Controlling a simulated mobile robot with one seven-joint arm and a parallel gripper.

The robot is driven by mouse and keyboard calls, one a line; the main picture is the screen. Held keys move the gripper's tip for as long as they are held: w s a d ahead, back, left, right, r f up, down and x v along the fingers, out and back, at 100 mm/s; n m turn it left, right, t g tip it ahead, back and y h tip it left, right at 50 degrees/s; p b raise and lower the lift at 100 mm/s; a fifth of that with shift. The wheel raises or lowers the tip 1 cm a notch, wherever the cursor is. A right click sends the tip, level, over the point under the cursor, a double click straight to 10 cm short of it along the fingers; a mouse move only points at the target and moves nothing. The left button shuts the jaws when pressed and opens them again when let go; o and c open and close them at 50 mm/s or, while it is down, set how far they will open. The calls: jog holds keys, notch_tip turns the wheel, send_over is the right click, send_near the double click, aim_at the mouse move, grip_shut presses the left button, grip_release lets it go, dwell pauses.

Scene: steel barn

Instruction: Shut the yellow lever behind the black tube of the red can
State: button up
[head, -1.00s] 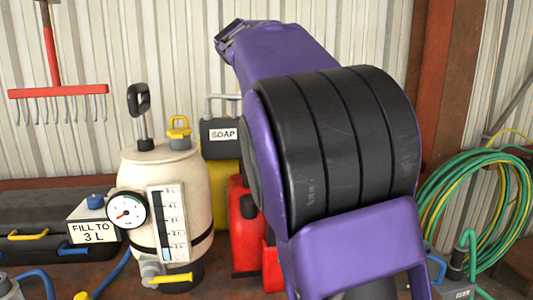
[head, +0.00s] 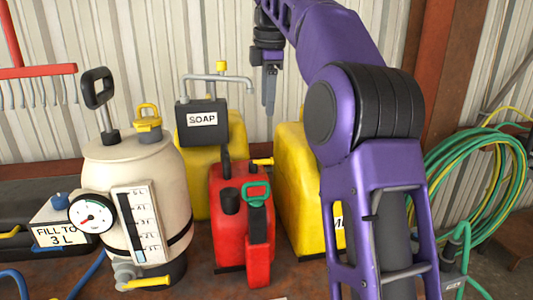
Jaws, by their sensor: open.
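The red can (head: 229,236) stands upright on the bench in the middle of the head view. A black tube (head: 226,161) rises at its top. A short yellow lever (head: 263,161) sticks out to the right, just behind and beside the tube; the lever's inner end is hidden. My gripper (head: 269,112) hangs pointing down, above and behind the can, apart from the lever. It is open with nothing seen in it; its fingers show nearly edge-on.
A black SOAP box (head: 202,122) with a grey spout is left of my gripper. Yellow cans (head: 295,195) stand behind and right of the red can. A cream tank (head: 150,175) with gauge is left. A green handle (head: 257,192) is on the can's front. A hose coil (head: 480,200) hangs right.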

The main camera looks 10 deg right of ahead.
aim_at(265, 161)
jog(key=w+f, duration=0.1)
jog(key=f, duration=0.4)
jog(key=w+f, duration=0.1)
jog(key=f, duration=0.4)
jog(key=w+f, duration=0.1)
jog(key=f, duration=0.4)
jog(key=shift+f, duration=0.15)
grip_shut()
